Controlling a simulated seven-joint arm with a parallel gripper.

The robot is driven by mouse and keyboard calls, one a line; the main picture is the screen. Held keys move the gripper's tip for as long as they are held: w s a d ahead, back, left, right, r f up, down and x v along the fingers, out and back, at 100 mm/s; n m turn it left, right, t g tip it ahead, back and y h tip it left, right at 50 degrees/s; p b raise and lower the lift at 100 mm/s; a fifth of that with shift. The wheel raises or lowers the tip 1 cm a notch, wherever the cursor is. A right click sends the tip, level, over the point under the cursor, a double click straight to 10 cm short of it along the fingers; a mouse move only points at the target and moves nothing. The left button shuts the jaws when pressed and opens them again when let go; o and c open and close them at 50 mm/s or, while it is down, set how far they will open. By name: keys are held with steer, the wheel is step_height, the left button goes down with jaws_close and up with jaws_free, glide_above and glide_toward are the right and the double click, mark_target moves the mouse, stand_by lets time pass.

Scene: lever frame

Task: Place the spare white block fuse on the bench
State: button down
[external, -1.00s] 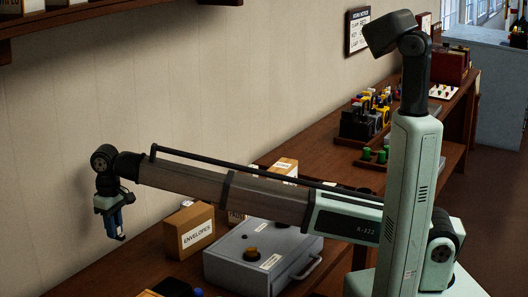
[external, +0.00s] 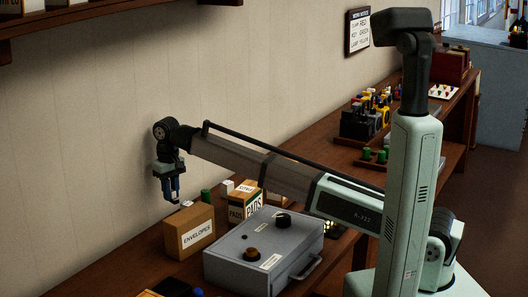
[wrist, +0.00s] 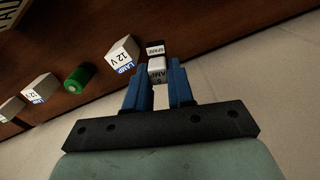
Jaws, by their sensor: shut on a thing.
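The white block fuse (wrist: 156,70), with dark lettering that seems to read 5 AMP, is between the two blue fingers of my gripper (wrist: 158,72) in the wrist view. The fingers are shut on its sides. A dark block with a white SPARE label (wrist: 155,48) is just beyond it. In the external view my gripper (external: 171,197) points down near the wall, left of and behind the ENVELOPES box. I cannot make out the fuse there. The brown bench (external: 120,277) runs along the wall. I cannot tell whether the fuse touches anything below it.
White 12 V lamp boxes (wrist: 122,53) and a green cylinder (wrist: 78,79) stand left of the fuse in the wrist view. The ENVELOPES box (external: 190,232), a PADS box (external: 245,205) and a grey case with knobs (external: 262,250) stand on the bench nearby.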

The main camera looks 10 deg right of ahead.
steer(key=w+d+m, duration=0.5)
steer(key=w+d, duration=1.3)
steer(key=d, duration=0.2)
steer(key=w+d+m, duration=0.4)
steer(key=w+d, duration=1.4)
steer(key=d, duration=0.3)
steer(key=r+m, duration=0.1)
steer(key=m, duration=0.5)
glide_above(335, 149)
steer(key=shift+w+d+f, duration=0.1)
steer(key=shift+d+f, duration=0.05)
steer(key=shift+f, duration=4.45)
steer(key=shift+f, duration=0.15)
steer(key=c, duration=1)
jaws_free()
step_height(335, 149, up, 12)
steer(key=shift+r, duration=0.2)
